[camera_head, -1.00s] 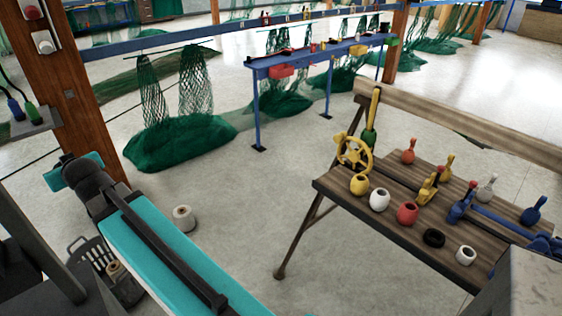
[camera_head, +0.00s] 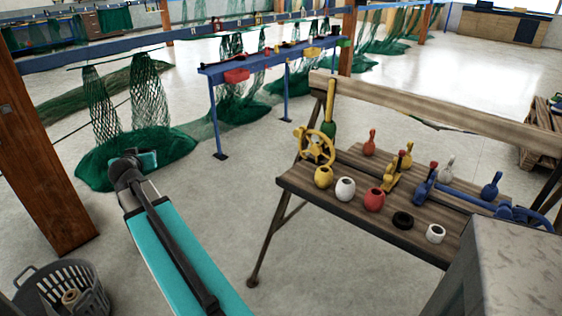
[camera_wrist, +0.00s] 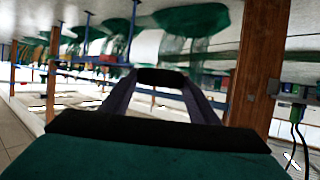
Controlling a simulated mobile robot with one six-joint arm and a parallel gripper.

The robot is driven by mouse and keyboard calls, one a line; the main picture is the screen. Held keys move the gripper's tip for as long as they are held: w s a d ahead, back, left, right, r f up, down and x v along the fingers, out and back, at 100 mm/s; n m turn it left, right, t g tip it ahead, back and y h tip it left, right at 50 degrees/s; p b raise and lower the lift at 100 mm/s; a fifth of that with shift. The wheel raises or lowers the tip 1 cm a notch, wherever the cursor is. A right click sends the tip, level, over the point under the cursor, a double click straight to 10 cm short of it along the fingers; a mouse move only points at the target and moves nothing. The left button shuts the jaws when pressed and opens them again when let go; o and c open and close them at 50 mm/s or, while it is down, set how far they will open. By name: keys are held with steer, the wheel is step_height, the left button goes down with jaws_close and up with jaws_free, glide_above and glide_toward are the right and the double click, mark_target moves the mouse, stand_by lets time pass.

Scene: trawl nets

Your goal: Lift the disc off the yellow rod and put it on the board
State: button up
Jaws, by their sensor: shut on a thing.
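In the wrist view my gripper (camera_wrist: 160,78) is shut on a dark rounded thing (camera_wrist: 160,76) between its fingertips. It is seen edge-on and blurred, so I cannot tell for sure that it is the disc. In the head view the fingers do not show clearly; my teal arm reaches over the floor at left, apart from the bench. A yellow rod (camera_head: 331,98) with a green lower part stands at the back left of a wooden bench (camera_head: 345,210). I see no disc on its yellow part. I cannot tell which surface is the board.
The bench holds a yellow handwheel (camera_head: 314,146), yellow, white and red pots, a black ring (camera_head: 402,219), and several pins. A blue rack (camera_head: 270,60) and green nets (camera_head: 135,150) stand behind. A grey basket (camera_head: 62,290) is at lower left. Floor between arm and bench is clear.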

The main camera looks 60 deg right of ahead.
steer(key=s+d+f+m+g+h+b, duration=0.1)
steer(key=s+d+f+m+g, duration=0.1)
steer(key=s+d, duration=0.35)
steer(key=s+d+f+m+g+h+b, duration=0.1)
steer(key=s+d+f+m+g+b, duration=0.15)
steer(key=d, duration=0.65)
steer(key=m+g+b, duration=0.7)
steer(key=m+g, duration=0.2)
steer(key=g, duration=0.2)
glide_above(297, 177)
step_height(297, 177, down, 6)
steer(key=shift+f, duration=0.25)
steer(key=shift+w+f+t, duration=0.1)
steer(key=shift+f+t, duration=0.05)
steer(key=shift+t, duration=0.1)
steer(key=shift+f+b, duration=0.5)
steer(key=shift+f, duration=3.15)
steer(key=o, duration=1.2)
